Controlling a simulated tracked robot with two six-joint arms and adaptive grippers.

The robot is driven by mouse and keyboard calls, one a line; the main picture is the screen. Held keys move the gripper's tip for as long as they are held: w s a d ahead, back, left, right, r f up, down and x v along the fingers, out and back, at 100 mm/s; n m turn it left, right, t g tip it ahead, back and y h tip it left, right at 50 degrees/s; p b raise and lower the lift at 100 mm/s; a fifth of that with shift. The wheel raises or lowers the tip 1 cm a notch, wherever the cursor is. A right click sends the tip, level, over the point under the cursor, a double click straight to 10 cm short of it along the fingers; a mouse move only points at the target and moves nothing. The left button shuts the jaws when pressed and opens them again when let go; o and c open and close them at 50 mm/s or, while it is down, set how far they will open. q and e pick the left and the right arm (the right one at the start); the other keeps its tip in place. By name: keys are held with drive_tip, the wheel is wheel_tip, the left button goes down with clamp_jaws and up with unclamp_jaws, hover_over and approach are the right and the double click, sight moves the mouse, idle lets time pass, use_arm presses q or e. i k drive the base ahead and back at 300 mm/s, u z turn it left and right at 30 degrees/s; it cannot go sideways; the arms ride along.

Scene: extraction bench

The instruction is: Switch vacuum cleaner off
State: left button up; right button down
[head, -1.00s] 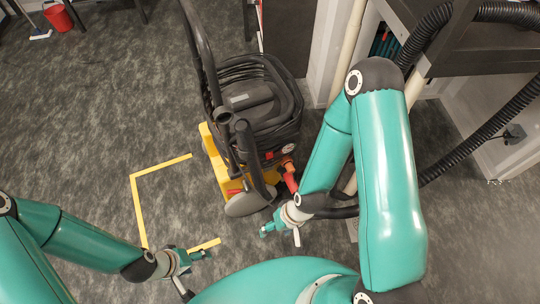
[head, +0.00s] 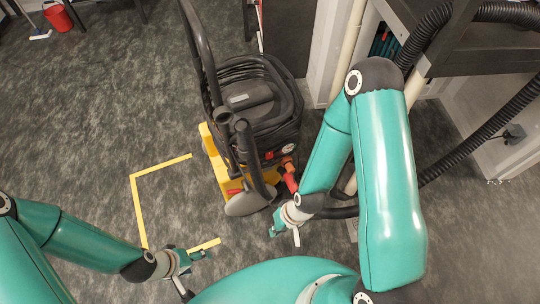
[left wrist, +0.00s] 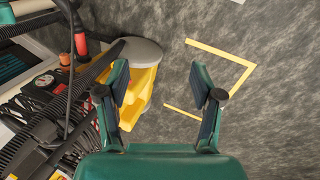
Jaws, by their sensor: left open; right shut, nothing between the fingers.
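The vacuum cleaner (head: 262,105) stands upright on the floor at the centre of the head view, a black machine on a yellow base. A small red switch (head: 268,155) shows on its front beside a round gauge (head: 288,148). The gauge also shows in the left wrist view (left wrist: 45,80). My right gripper (head: 279,231) is shut and empty, low in front of the cleaner and apart from the switch. My left gripper (head: 200,254) is open and empty, left of and nearer than the cleaner. Whether the switch is on or off is too small to tell.
A yellow tape outline (head: 135,205) marks the floor left of the cleaner. A dark bench (head: 490,55) with black hoses (head: 490,125) stands at the right. A red bucket (head: 58,17) is far left.

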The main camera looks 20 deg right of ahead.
sight(269, 155)
drive_tip(key=u, duration=0.75)
drive_tip(key=k, duration=0.9)
drive_tip(key=z, duration=0.7)
drive_tip(key=i, duration=1)
drive_tip(key=z, duration=0.05)
